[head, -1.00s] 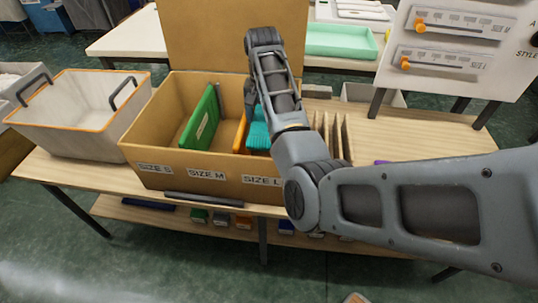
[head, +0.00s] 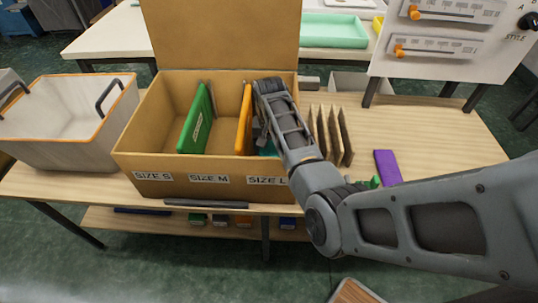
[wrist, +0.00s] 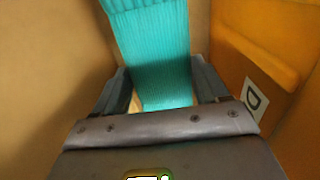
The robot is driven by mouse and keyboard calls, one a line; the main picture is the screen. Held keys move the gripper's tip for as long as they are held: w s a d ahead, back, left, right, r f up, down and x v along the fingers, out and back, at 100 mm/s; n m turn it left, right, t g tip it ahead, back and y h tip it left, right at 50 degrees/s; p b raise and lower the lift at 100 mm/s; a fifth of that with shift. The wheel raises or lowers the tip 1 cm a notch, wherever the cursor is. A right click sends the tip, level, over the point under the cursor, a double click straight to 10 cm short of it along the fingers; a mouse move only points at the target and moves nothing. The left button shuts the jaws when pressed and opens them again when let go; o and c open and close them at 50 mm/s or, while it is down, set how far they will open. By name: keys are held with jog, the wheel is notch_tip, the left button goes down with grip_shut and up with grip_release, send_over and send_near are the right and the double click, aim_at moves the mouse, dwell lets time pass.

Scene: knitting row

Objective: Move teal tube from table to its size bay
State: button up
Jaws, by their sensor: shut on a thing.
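My gripper (head: 263,136) reaches down into the right part of a cardboard box, over the front label SIZE L (head: 267,181). In the wrist view my gripper (wrist: 163,86) is shut on the ribbed teal tube (wrist: 155,45), which stands between its two fingers. In the head view only a small piece of the teal tube (head: 267,149) shows, right of the orange divider (head: 243,122). The orange divider also shows close on the right in the wrist view (wrist: 268,60). My arm hides most of this bay, and I cannot tell whether the tube touches the floor.
The box (head: 150,160) also has SIZE S and SIZE M labels and a green divider (head: 193,122). A pale bin (head: 60,145) stands left. Thin upright boards (head: 333,135) and a purple item (head: 387,166) lie right. The table's right end is mostly clear.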

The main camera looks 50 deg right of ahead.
jog(key=shift+f, duration=2.3)
jog(key=shift+f, duration=0.15)
jog(key=o, duration=1)
jog(key=shift+o, duration=0.2)
notch_tip(320, 180, up, 12)
jog(key=shift+r, duration=0.15)
